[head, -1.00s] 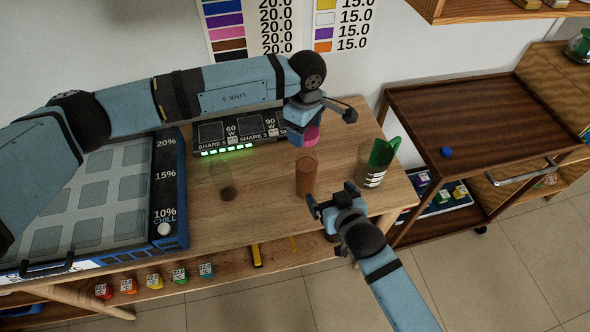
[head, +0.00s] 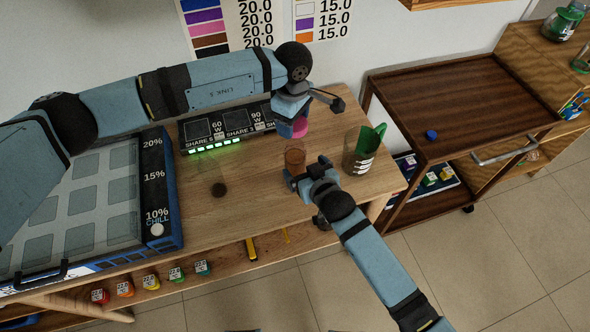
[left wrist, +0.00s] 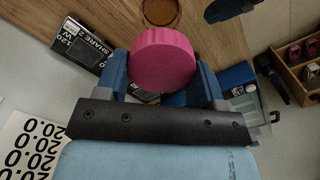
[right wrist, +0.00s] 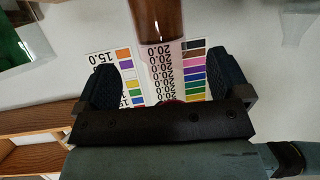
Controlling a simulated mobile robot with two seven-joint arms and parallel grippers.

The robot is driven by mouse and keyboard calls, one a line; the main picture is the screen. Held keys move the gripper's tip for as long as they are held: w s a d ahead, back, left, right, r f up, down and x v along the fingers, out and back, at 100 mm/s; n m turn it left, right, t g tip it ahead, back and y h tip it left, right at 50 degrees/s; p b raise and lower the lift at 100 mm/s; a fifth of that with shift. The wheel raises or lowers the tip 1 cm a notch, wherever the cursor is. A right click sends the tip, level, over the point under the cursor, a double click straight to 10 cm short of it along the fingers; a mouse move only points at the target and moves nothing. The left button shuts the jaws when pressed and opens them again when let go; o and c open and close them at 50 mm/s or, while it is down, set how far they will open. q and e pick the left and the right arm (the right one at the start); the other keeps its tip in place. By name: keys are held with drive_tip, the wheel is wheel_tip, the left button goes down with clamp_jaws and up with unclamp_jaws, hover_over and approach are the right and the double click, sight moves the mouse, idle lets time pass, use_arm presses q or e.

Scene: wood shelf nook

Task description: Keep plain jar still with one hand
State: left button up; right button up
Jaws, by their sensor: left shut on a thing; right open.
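A clear, unlabelled jar with brown contents (head: 295,160) stands upright on the wooden table; its open top also shows in the left wrist view (left wrist: 160,12). My right gripper (head: 306,178) is low at the jar's near side, open. In the right wrist view the jar (right wrist: 163,45) lies between its spread fingers (right wrist: 165,85), with no clear contact. My left gripper (head: 293,123) is shut on a round pink lid (head: 300,128), held above and behind the jar. The lid fills the middle of the left wrist view (left wrist: 162,60).
Behind is a dark display unit (head: 225,128); a blue-rimmed panel (head: 172,195) is at left.

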sight(299, 163)
drive_tip(key=x, duration=0.6)
drive_tip(key=shift+w+a+f, duration=0.15)
drive_tip(key=shift+w, duration=0.1)
drive_tip(key=c, duration=1.3)
use_arm(q)
drive_tip(key=shift+f, duration=2.55)
use_arm(e)
drive_tip(key=shift+c, duration=0.3)
use_arm(q)
drive_tip(key=shift+f, duration=0.85)
drive_tip(key=shift+f, duration=0.5)
drive_tip(key=shift+s+a+f, duration=0.1)
drive_tip(key=shift+f, duration=0.25)
use_arm(e)
drive_tip(key=shift+s+a, duration=0.1)
